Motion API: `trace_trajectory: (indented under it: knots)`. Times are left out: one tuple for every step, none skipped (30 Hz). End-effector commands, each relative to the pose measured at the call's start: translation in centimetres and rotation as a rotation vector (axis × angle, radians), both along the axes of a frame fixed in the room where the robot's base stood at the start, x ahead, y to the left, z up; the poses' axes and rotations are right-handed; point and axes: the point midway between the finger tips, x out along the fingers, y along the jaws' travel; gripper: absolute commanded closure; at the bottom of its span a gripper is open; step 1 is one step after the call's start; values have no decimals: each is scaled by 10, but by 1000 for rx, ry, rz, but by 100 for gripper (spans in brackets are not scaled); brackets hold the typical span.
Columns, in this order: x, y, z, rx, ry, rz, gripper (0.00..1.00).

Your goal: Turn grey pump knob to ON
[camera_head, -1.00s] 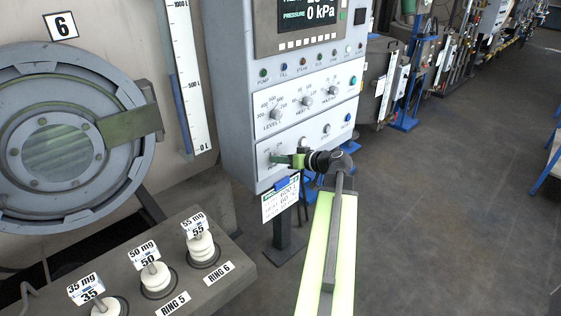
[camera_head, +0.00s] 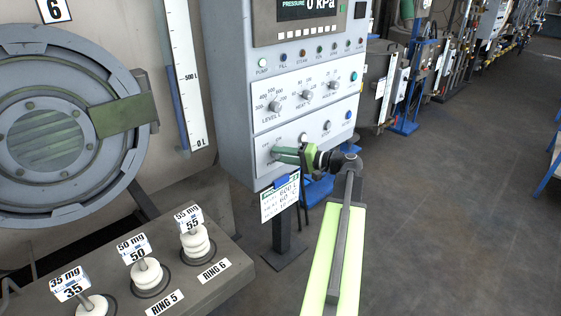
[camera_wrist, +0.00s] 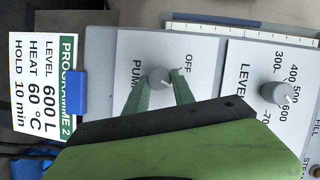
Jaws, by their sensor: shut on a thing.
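The grey pump knob (camera_wrist: 159,78) sits on the lower white panel of the control box, beside the labels PUMP and OFF in the wrist view. My gripper (camera_wrist: 161,88) is shut on it, with one green finger on each side. In the head view my gripper (camera_head: 274,154) reaches the panel from the right and hides the knob.
The grey level knob (camera_wrist: 276,93) is close beside my gripper. A programme card (camera_head: 279,198) with a blue clip hangs below the panel. Ring weights (camera_head: 196,243) stand on a bench at lower left.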

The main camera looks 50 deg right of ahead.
Motion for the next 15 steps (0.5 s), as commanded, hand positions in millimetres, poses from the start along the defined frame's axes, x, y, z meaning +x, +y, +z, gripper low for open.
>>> trace_trajectory:
  knots:
    - [1,-1,-3,32,-5,-2,100]
    - [1,-1,-3,52,-5,-2,100]
    - [1,-1,-4,76,-7,-2,100]
    - [1,-2,-3,92,-9,-2,100]
    - [1,-2,-3,109,-10,-3,100]
    - [1,-2,-3,128,-12,-3,100]
    - [1,-2,-3,142,-12,-3,100]
    - [1,-2,-3,155,-12,-3,100]
    - [1,-2,-3,169,-13,-4,100]
    - [0,-2,-2,179,-14,-5,100]
    - [1,-2,-2,188,-15,-4,100]
    - [0,-2,-2,198,-16,-4,100]
    - [1,-2,-2,205,-17,-4,100]
    - [0,-2,-2,211,-17,-4,100]
    - [0,-2,-2,217,-17,-4,100]
